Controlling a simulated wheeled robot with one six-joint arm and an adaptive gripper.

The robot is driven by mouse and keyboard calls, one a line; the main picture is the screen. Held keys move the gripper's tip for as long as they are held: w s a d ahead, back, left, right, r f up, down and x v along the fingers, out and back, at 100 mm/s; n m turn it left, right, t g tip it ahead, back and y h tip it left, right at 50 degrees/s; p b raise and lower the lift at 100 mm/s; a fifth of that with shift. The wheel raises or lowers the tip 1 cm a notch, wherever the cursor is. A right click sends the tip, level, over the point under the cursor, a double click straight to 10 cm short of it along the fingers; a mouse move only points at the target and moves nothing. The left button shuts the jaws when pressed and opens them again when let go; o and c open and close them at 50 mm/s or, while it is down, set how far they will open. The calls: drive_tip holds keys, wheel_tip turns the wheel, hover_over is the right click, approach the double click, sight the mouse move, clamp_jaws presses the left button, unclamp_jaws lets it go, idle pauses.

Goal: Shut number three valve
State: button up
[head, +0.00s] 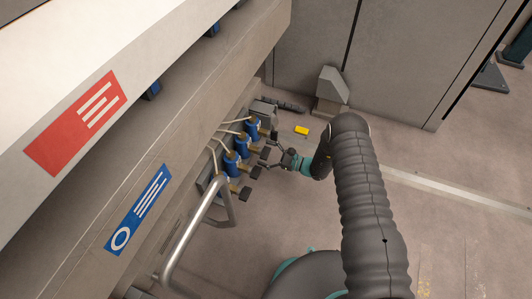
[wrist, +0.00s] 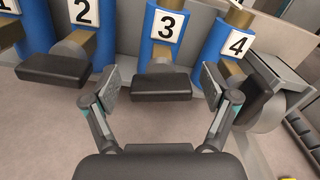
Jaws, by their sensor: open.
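The number three valve (wrist: 167,33) has a blue body with a white "3" label and a black lever handle (wrist: 161,88), in the middle of the wrist view. The handle points out toward my gripper (wrist: 156,92). My gripper is open, with one finger on each side of the handle; I cannot tell whether either touches it. In the head view my gripper (head: 272,155) is at the row of blue valves (head: 243,144); the labels are not readable there.
Valve two (wrist: 80,20) with its black handle (wrist: 54,69) is on the left, and valve four (wrist: 232,40) is close on the right. A grey metal bracket (wrist: 270,92) stands beyond valve four. In the head view a bent metal rail (head: 192,235) runs near the valves.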

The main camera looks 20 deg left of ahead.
drive_tip(key=c, duration=1.2)
drive_tip(key=shift+o, duration=0.2)
drive_tip(key=shift+f+m+b, duration=0.15)
drive_tip(key=shift+m+b, duration=0.45)
drive_tip(key=shift+b, duration=0.25)
drive_tip(key=shift+r+m+b, duration=0.2)
drive_tip(key=shift+m+b, duration=0.4)
drive_tip(key=shift+m, duration=0.4)
drive_tip(key=o, duration=1.2)
drive_tip(key=shift+c, duration=0.2)
drive_tip(key=shift+w, duration=0.1)
